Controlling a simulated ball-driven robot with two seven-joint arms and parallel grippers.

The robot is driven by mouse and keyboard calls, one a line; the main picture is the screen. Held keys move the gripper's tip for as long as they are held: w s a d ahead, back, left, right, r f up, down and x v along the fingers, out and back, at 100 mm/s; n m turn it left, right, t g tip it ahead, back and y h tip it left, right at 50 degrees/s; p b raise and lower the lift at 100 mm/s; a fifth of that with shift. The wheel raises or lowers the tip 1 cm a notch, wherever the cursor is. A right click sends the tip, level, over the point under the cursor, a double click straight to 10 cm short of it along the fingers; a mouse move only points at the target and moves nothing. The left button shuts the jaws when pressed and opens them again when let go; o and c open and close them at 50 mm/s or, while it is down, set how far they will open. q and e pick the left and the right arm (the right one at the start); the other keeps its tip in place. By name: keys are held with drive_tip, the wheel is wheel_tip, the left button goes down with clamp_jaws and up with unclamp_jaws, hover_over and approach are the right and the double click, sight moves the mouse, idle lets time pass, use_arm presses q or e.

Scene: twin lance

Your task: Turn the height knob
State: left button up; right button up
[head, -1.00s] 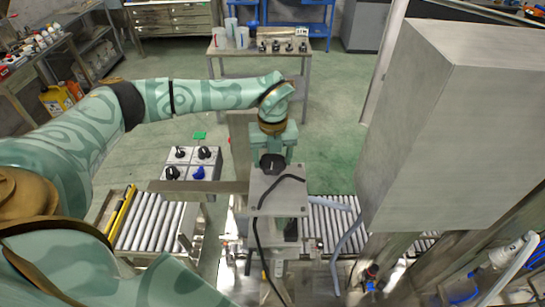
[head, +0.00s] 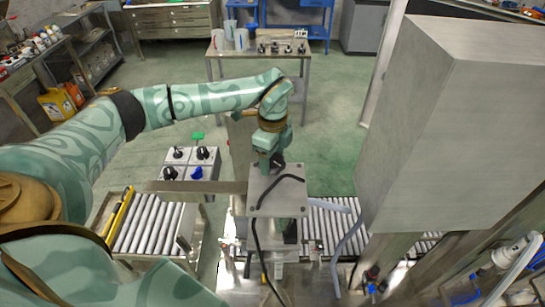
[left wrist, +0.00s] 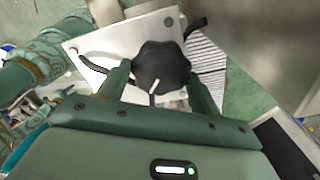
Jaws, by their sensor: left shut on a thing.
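The black lobed height knob (left wrist: 160,67) sits on a pale metal plate (left wrist: 98,45) in the left wrist view. A short white mark shows on its near side. My left gripper (left wrist: 160,85) is shut on the knob, one finger on either side. In the head view, the left gripper (head: 270,160) reaches down to the far end of the plate (head: 265,205) and hides most of the knob (head: 279,160). My right gripper is not in view.
A large grey cabinet (head: 450,150) takes up the right. Black cables hang from the plate. Open green floor lies behind.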

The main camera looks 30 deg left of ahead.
use_arm(q)
drive_tip(key=n, duration=0.3)
drive_tip(key=n+b, duration=0.1)
drive_tip(key=n, duration=0.2)
drive_tip(key=shift+w+a+r, duration=0.1)
drive_tip(key=shift+w, duration=0.1)
drive_tip(key=n+b, duration=0.1)
drive_tip(key=n, duration=0.5)
drive_tip(key=shift+n+b, duration=0.35)
drive_tip(key=shift+n, duration=0.05)
drive_tip(key=shift+n+b, duration=0.65)
drive_tip(key=shift+n, duration=0.55)
drive_tip(key=shift+a+n+b, duration=0.1)
drive_tip(key=shift+n+b, duration=0.95)
drive_tip(key=shift+n, duration=0.25)
drive_tip(key=o, duration=1)
drive_tip(key=shift+r, duration=0.1)
